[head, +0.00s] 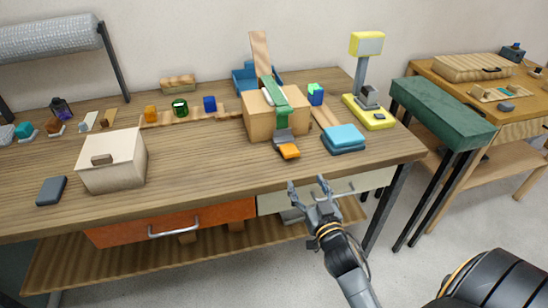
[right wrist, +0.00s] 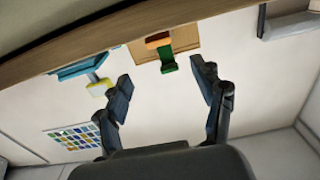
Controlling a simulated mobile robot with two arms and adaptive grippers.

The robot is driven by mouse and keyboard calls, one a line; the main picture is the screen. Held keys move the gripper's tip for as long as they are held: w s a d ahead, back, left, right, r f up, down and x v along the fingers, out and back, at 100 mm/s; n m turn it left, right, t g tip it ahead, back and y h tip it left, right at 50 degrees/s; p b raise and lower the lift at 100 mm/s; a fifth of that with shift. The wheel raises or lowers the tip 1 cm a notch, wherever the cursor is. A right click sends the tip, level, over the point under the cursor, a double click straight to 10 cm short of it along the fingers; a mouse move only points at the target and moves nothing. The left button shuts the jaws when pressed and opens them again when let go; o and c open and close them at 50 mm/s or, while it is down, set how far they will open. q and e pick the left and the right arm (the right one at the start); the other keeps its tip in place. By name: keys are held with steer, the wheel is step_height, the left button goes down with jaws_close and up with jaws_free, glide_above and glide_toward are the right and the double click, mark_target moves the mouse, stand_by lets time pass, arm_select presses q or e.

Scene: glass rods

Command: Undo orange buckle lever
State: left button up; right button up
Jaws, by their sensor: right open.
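The orange buckle lever (head: 289,151) sits at the lower end of a grey buckle (head: 283,136) on the front of a light wooden box (head: 260,120). A green strap (head: 276,97) runs over the box top and down into the buckle. An orange part, seemingly the lever (right wrist: 158,38), and the green strap (right wrist: 168,62) also show in the right wrist view. My right gripper (head: 307,186) is open and empty, in front of the table's front edge and apart from the lever. The right wrist view shows its spread fingers (right wrist: 160,74). My left gripper is not in view.
Folded blue cloths (head: 344,138) lie right of the box, near a yellow lamp-like stand (head: 370,112). A cream box (head: 112,160) stands left. An orange drawer (head: 170,226) and a white drawer are under the tabletop. The tabletop between the cream box and the buckle is mostly clear.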

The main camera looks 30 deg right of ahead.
mark_target(292, 156)
steer(key=p+x, duration=0.1)
steer(key=x, duration=1.2)
steer(key=shift+w+d, duration=0.15)
steer(key=shift+w, duration=0.2)
steer(key=shift+c, duration=0.2)
steer(key=c, duration=1.1)
